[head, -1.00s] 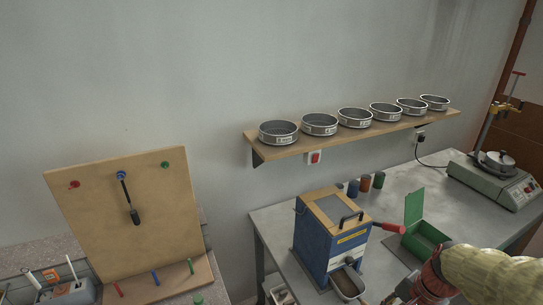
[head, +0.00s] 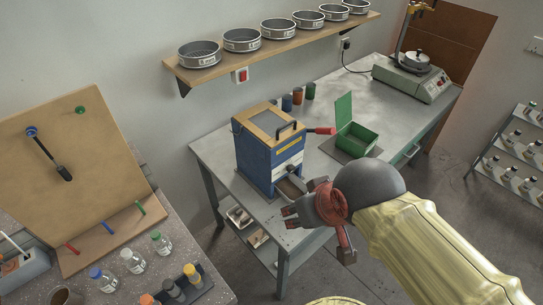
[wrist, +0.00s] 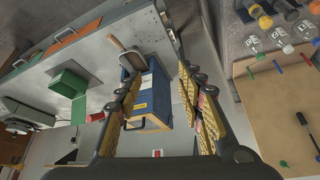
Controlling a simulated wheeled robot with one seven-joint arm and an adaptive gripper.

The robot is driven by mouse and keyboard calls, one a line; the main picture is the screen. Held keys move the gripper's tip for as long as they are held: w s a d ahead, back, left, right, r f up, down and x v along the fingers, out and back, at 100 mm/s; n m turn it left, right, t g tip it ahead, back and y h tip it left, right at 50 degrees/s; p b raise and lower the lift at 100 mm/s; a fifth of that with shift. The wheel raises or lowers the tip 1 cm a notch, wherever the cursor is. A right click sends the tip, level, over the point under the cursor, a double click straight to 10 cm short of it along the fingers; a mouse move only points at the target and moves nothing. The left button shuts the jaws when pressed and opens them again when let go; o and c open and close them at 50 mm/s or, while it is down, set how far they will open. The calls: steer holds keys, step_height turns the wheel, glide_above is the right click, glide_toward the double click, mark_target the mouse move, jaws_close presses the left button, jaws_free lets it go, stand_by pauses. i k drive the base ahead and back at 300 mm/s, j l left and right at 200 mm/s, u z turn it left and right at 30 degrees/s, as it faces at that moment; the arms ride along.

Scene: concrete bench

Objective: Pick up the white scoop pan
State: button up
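In the wrist view the pan (wrist: 131,60) shows beyond the fingers, with a short handle, against the blue machine (wrist: 150,103). My gripper (wrist: 160,78) is open and empty, its yellow-padded fingers wide apart. It is above the bench's front edge, apart from the pan. Two whitish trays (head: 240,216) lie on the shelf under the bench.
A green open box (head: 356,140) and a red handle (head: 322,131) are right of the machine. Small coloured jars (head: 298,95) stand behind it. A pegboard (head: 62,150) and bottles (head: 133,261) are on the left bench. A wall shelf (head: 280,50) carries several sieves.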

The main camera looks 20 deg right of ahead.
mark_target(291, 188)
steer(key=l+u, duration=0.35)
steer(key=l, duration=0.45)
steer(key=l+u, duration=0.35)
steer(key=l, duration=0.5)
